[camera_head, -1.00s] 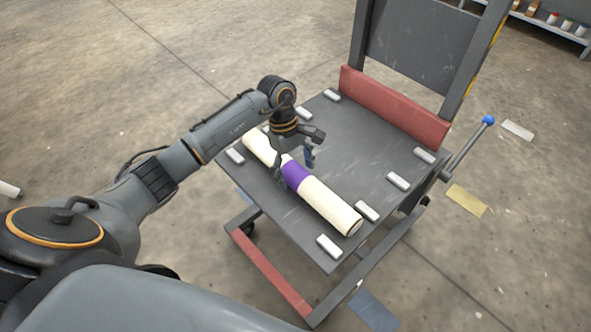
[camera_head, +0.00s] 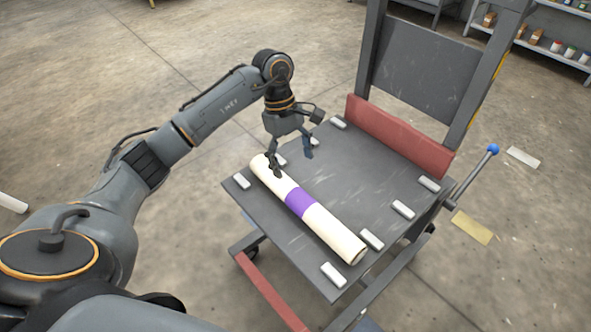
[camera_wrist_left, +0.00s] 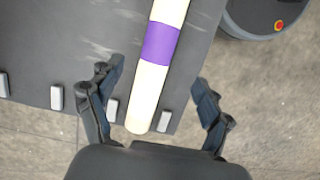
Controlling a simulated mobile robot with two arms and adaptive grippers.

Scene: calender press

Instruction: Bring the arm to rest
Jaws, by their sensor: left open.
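My left gripper (camera_head: 292,164) is open and empty. It hangs above the far-left end of a cream roll with a purple band (camera_head: 328,232), which lies on the dark press table (camera_head: 355,170). In the left wrist view the open fingers of the gripper (camera_wrist_left: 158,98) spread on either side of the roll's end (camera_wrist_left: 150,95), with the roll seen below and apart from them. My left arm reaches in from the left, bent at the elbow. My right gripper is not in view.
Several small white blocks (camera_head: 333,275) sit along the table edges. A red bar (camera_head: 398,137) and an upright dark panel (camera_head: 425,65) stand at the back. A lever with a blue knob (camera_head: 493,149) sticks out at the right. Shelves (camera_head: 560,45) stand far behind.

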